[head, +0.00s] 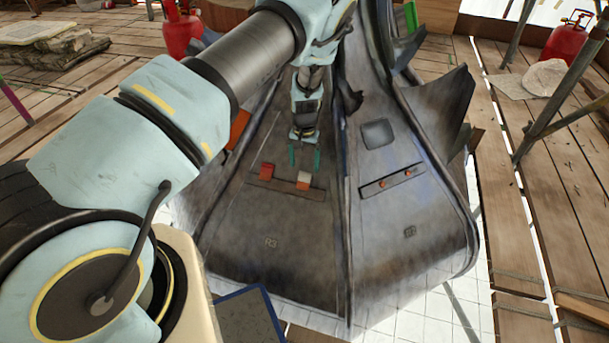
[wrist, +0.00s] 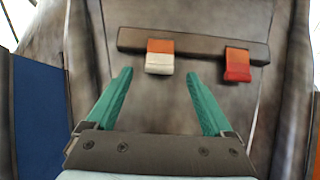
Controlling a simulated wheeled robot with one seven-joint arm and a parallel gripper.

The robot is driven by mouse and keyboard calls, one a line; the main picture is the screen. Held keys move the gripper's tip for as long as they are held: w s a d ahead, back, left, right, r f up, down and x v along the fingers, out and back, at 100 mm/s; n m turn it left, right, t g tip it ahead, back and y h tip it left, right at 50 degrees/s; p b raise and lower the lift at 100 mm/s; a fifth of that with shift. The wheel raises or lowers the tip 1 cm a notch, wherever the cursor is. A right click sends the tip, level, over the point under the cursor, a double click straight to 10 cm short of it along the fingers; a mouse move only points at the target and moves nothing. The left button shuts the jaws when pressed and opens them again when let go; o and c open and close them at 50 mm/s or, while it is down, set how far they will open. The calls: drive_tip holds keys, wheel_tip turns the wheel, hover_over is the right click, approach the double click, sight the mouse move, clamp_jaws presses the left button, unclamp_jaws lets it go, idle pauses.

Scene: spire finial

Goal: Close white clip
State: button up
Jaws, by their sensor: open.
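The white clip (wrist: 160,63) is a small block with an orange part and a white flap, mounted on a dark bar (wrist: 195,46) on the grey metal panel. It also shows in the head view (head: 304,181), right of the red clip. My gripper (wrist: 161,75) is open and empty, with its two teal fingers spread. In the wrist view the white clip lies between and just beyond the fingertips, with no visible contact. In the head view my gripper (head: 304,166) points down at the clip from above. The red clip (wrist: 237,65) sits on the same bar.
The neighbouring panel (head: 410,215) carries a similar bar (head: 391,182) with small orange pieces. A raised ridge divides the two panels. A blue-edged board (head: 248,318) lies near my base. Wooden planks and red canisters (head: 566,40) surround the spire. The panel below the clips is clear.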

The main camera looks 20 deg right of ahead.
sight(306, 174)
wheel_tip(306, 174, down, 6)
drive_tip(key=shift+f, duration=0.2)
clamp_jaws()
drive_tip(key=b, duration=0.3)
drive_tip(key=shift+w+d+f+g, duration=0.1)
drive_tip(key=shift+d+f+g, duration=0.2)
drive_tip(key=shift+f, duration=0.1)
drive_tip(key=shift+r+y, duration=0.15)
drive_tip(key=shift+y, duration=0.35)
